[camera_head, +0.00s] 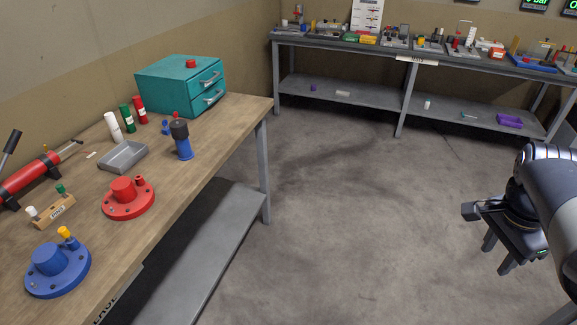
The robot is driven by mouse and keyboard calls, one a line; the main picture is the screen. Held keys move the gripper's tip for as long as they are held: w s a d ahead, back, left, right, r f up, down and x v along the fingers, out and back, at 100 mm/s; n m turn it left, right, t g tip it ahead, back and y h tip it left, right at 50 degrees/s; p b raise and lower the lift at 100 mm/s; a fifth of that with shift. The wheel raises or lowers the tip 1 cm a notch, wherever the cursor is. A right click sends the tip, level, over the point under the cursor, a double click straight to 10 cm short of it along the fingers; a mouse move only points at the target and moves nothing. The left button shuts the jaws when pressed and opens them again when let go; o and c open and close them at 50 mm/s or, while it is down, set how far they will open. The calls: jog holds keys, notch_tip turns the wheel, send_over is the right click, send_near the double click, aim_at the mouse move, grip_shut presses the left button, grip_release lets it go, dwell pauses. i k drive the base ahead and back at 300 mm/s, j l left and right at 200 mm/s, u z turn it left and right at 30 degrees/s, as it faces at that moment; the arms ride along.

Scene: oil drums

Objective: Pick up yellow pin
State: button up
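A small yellow pin (64,231) stands in the side stub of a blue round flanged base (52,273), at the near left of the wooden workbench (170,197). Its yellow head shows; its lower part is hidden in the stub. My gripper (486,238) is far to the right, over the concrete floor and well apart from the bench. Its dark fingers look spread apart, with nothing between them.
A red flanged base (128,199), a wooden pin holder (53,211), a red tool (30,177), a grey tray (122,157), and a teal drawer box (180,84) stand on the bench. A cluttered metal table (400,92) stands at the back. The floor between is clear.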

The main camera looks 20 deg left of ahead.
aim_at(63, 231)
jog(key=u, duration=1.55)
jog(key=i+j+u, duration=0.15)
jog(key=u, duration=0.3)
jog(key=i+u, duration=0.25)
jog(key=u, duration=0.15)
jog(key=i+j+u, duration=0.1)
jog(key=u, duration=0.35)
jog(key=i+l, duration=0.1)
jog(key=i, duration=0.35)
jog(key=i+l, duration=0.1)
jog(key=i, duration=0.4)
